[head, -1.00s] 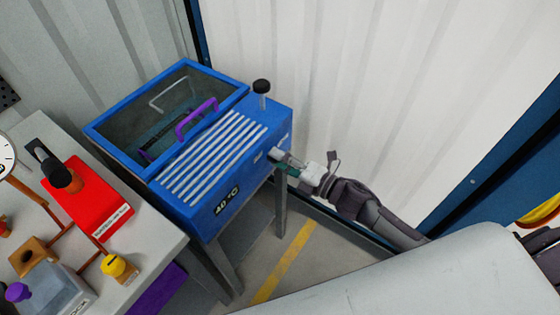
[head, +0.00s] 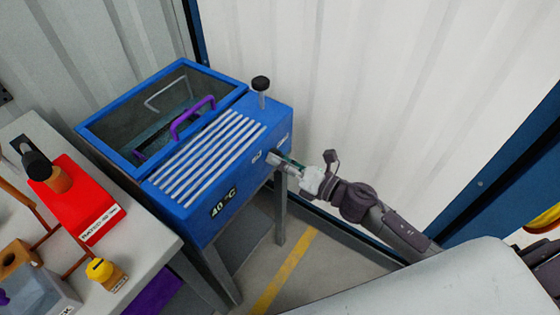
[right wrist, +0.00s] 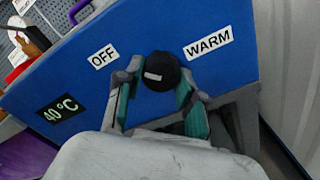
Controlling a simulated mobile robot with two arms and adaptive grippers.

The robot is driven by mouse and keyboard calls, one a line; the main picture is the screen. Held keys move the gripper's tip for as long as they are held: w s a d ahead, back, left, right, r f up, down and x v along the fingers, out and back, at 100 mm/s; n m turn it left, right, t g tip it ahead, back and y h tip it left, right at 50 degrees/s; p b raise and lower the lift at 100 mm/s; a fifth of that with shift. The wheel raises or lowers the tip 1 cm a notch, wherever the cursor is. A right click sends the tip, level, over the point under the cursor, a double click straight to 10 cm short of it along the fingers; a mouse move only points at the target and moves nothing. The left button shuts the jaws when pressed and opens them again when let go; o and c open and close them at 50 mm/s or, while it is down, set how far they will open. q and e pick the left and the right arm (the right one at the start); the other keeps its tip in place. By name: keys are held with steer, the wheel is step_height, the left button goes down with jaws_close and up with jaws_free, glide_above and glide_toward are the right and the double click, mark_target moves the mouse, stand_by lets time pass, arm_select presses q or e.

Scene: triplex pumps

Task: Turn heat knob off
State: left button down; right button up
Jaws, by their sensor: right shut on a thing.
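The heat knob (right wrist: 164,68) is round and black with a white mark, on the blue side of the heated bath. In the right wrist view the mark is on the knob's left part. An OFF label (right wrist: 103,57) is to its left and a WARM label (right wrist: 209,42) to its right. My right gripper (right wrist: 157,88) is shut on the knob, one finger on each side. In the head view my right gripper (head: 280,160) is at the blue bath's (head: 232,190) right side, where the knob is not clearly visible. My left gripper is not in view.
The bath has a clear lid with a purple handle (head: 187,121) and a black-topped post (head: 261,85). A grey table (head: 150,246) with a red block (head: 83,205) and a yellow knob (head: 99,268) stands at left. A corrugated wall (head: 380,80) is behind.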

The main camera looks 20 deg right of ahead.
steer(key=shift+f, duration=0.15)
steer(key=o, duration=1.1)
steer(key=shift+o, duration=0.2)
steer(key=v, duration=1.2)
